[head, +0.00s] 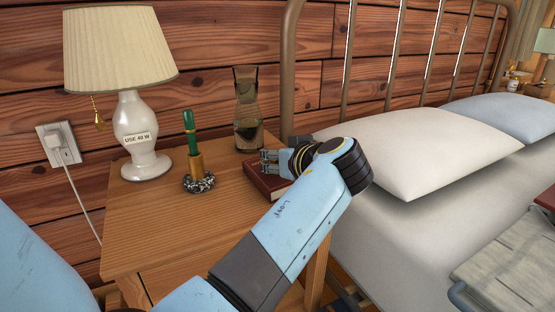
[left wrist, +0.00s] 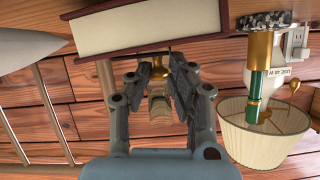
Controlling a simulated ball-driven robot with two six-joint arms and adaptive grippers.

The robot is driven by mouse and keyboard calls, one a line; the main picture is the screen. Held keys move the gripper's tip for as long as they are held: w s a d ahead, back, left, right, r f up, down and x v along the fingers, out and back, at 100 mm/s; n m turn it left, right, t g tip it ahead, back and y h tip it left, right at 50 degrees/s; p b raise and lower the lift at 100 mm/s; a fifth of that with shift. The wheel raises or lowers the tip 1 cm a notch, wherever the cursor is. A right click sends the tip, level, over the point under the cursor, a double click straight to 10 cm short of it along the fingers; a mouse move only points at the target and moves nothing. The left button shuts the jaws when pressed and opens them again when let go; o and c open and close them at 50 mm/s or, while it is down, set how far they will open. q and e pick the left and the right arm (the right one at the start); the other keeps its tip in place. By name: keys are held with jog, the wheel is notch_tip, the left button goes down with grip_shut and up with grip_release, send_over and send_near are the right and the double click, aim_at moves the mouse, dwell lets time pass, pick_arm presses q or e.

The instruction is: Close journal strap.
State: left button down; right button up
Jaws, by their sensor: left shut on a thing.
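The journal (head: 262,181), with a dark red cover, lies on the right side of the wooden nightstand, partly hidden by my left arm. My left gripper (head: 272,160) is at the journal, its fingers close together. In the left wrist view, the journal (left wrist: 150,28) shows its pale page edge and red covers at the top, with the left gripper's fingertips (left wrist: 163,68) right beside its edge. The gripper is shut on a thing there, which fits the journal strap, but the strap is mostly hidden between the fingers. My right gripper is not in view.
On the nightstand (head: 140,235) stand a lamp (head: 145,135), a green pen in a brass holder (head: 195,165) and a dark glass carafe (head: 248,110). The bed with its white pillow (head: 420,150) is to the right. The nightstand's front left is clear.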

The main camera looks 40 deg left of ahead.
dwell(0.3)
pick_arm(q)
jog(key=c, duration=1.2)
grip_release()
jog(key=shift+c, duration=0.2)
